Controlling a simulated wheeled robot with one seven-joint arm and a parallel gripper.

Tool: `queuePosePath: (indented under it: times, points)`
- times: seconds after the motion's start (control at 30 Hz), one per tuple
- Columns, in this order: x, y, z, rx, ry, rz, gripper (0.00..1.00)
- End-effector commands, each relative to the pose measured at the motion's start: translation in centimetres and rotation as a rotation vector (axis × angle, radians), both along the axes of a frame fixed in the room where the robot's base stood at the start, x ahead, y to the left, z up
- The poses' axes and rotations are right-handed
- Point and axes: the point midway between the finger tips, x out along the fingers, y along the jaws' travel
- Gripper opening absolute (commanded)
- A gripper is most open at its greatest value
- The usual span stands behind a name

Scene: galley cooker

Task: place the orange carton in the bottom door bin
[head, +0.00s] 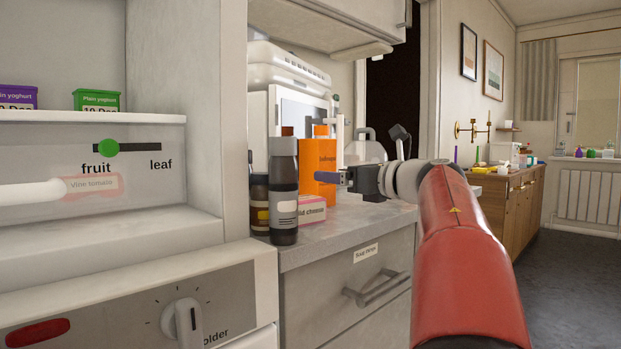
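The orange carton (318,158) stands upright on the grey counter, behind a dark bottle and a pink-and-white cheese box. My gripper (328,177) comes in from the right at the carton's lower half. One dark finger shows in front of the carton's face. The other finger is not clear, so I cannot tell whether the gripper is open or touches the carton. An open fridge compartment with a fruit and leaf drawer (130,165) is at the left. I cannot make out a bottom door bin in this view.
The dark grey bottle (284,200), a brown jar (259,205) and the cheese box (312,209) crowd the counter's front left corner. A white appliance (290,75) stands behind. Yoghurt tubs (97,100) sit on the fridge shelf. The floor at the right is clear.

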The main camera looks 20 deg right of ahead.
Motion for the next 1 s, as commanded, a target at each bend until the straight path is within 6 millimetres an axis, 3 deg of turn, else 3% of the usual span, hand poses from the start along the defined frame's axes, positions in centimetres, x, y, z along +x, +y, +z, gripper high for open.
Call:
queuePosePath:
  times: [0.4, 0.73, 1.0]
  points:
    - [5.5, 1.6, 0.4, 0.005, -0.002, 0.001, 0.82]
    - [6.3, 1.9, 0.3, 0.007, -0.003, 0.000, 0.82]
    - [6.3, 1.9, 0.3, 0.007, -0.003, 0.000, 0.49]
